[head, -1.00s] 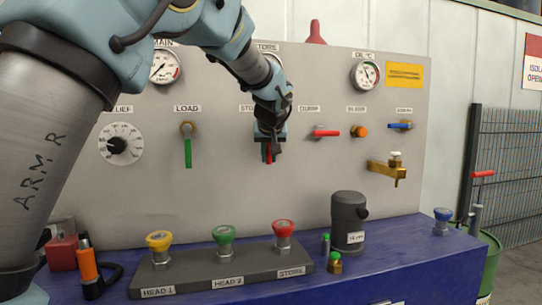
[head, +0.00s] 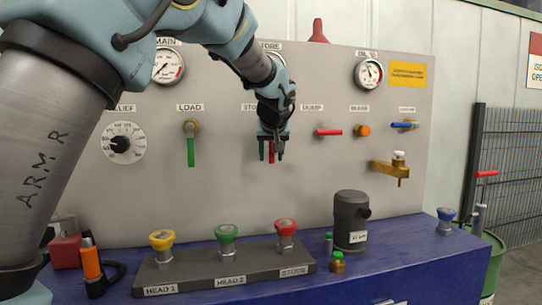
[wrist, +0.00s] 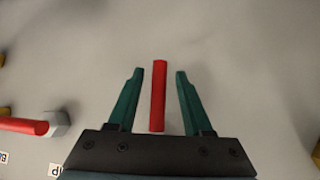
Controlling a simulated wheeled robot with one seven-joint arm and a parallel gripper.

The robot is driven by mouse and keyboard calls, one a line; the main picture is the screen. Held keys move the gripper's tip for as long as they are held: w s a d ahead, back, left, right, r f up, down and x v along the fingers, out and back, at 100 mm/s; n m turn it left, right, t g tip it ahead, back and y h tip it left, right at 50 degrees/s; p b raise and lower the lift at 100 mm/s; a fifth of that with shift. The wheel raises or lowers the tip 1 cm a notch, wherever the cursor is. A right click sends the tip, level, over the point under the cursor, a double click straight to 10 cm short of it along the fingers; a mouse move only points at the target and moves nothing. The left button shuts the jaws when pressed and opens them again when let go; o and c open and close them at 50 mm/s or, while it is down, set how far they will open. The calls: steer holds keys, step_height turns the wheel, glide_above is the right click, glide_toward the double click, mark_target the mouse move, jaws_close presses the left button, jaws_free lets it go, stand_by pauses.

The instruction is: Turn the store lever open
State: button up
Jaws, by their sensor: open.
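The store lever is a red bar (head: 271,156) on the grey panel, under a label partly hidden by my arm. It hangs straight down, its pivot hidden behind my wrist. My gripper (head: 271,153) is in front of it with the fingers pointing down, one on each side of the bar. In the wrist view the red lever (wrist: 158,95) stands between the two green fingers of my gripper (wrist: 158,80), with a gap on both sides. The jaws are open and do not clasp it.
The red dump lever (head: 328,132) lies level just right of my gripper; it also shows in the wrist view (wrist: 25,126). The green load lever (head: 190,150) hangs down at left. Below are mushroom buttons (head: 226,234) and a dark cylinder (head: 351,220) on the blue bench (head: 420,260).

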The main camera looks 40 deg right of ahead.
steer(key=b+v, duration=0.2)
steer(key=v, duration=0.8)
steer(key=shift+s+r, duration=0.15)
steer(key=shift+r, duration=0.05)
steer(key=shift+a, duration=0.1)
